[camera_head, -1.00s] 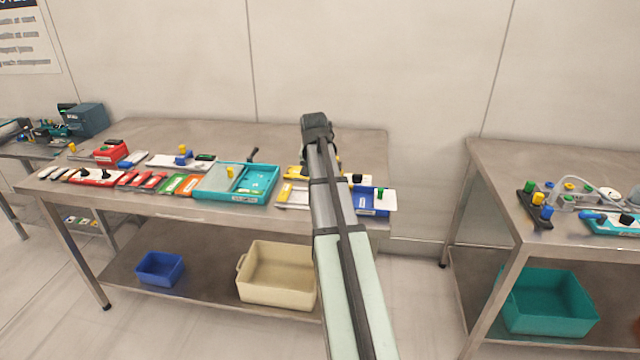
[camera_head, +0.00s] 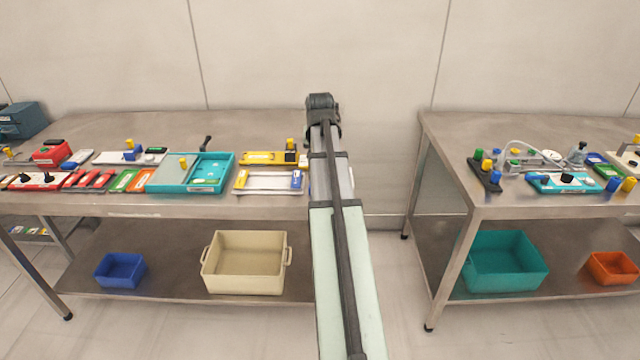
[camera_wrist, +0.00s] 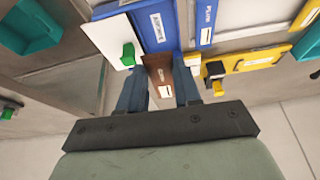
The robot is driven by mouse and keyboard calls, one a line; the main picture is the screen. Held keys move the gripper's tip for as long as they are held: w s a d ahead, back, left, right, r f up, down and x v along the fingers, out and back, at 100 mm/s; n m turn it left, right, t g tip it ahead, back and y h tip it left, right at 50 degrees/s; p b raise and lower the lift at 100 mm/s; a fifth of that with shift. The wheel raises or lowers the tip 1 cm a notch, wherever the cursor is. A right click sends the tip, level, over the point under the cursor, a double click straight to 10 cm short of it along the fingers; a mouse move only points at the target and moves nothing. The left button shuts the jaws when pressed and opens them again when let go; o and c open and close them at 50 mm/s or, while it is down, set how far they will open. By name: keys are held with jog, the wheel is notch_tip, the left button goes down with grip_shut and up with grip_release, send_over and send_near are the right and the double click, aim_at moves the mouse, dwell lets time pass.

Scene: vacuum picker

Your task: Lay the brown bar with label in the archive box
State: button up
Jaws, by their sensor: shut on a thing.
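The brown bar (camera_wrist: 157,63) with a small white label is in the wrist view, between the two fingers of my gripper (camera_wrist: 160,72). My gripper is shut on it. A blue box (camera_wrist: 148,14) with a white label lies just beyond the bar; the label's small text seems to read archive. A gap between bar and box cannot be judged. In the head view my gripper (camera_head: 322,108) is at the far end of my arm, above the gap between the tables; its fingers and the bar are hidden there.
A white panel with a green knob (camera_wrist: 128,53) is left of the bar. A yellow plate (camera_wrist: 250,58) and another blue labelled piece (camera_wrist: 206,22) are on the right. In the head view, a teal tray (camera_head: 225,180) and several coloured parts crowd the left table (camera_head: 270,125). The right table (camera_head: 440,140) also holds parts.

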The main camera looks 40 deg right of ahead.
jog(key=shift+f+n, duration=0.2)
jog(key=shift+n, duration=0.1)
jog(key=shift+f, duration=4.8)
jog(key=shift+f, duration=0.15)
jog(key=o, duration=0.7)
jog(key=shift+o, duration=0.2)
jog(key=v, duration=1.2)
jog(key=shift+w, duration=0.1)
